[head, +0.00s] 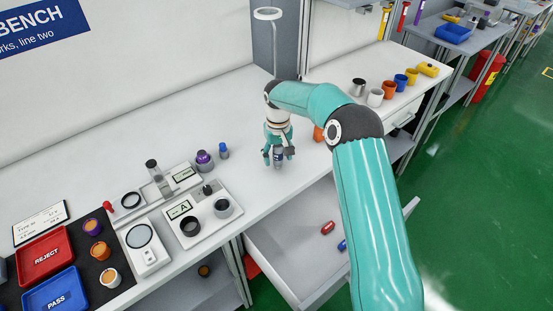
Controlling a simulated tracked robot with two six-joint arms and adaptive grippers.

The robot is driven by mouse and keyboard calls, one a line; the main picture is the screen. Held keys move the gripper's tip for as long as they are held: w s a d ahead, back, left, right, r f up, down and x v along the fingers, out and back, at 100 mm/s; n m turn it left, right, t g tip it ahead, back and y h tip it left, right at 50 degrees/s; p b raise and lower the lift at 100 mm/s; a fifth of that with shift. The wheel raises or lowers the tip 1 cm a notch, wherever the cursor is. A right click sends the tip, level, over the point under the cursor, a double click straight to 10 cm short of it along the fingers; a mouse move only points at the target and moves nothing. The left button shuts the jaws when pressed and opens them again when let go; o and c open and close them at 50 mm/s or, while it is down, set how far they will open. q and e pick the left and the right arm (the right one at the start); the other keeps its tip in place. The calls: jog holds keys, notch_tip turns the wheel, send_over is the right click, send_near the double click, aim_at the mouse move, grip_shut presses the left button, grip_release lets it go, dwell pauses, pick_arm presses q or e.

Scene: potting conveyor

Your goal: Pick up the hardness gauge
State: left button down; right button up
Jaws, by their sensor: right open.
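My right gripper (279,160) points down over the white bench top (130,140), its teal fingers spread. A small upright grey and dark-blue object (279,158) shows between the fingers. It is mostly hidden by them, and I cannot tell for certain that it is the hardness gauge or whether the fingers touch it. My right arm comes in from the lower right and hides part of the bench behind it. My left gripper is not in view.
Left of the gripper stand a small blue bottle (224,151), a purple-topped round item (204,161) and test devices (202,212). Red (44,257) and blue (55,292) trays lie front left. An open drawer (290,262) juts out below. Several cups (375,97) stand back right.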

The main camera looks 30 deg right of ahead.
grip_shut()
jog(key=shift+r, duration=0.1)
dwell(0.3)
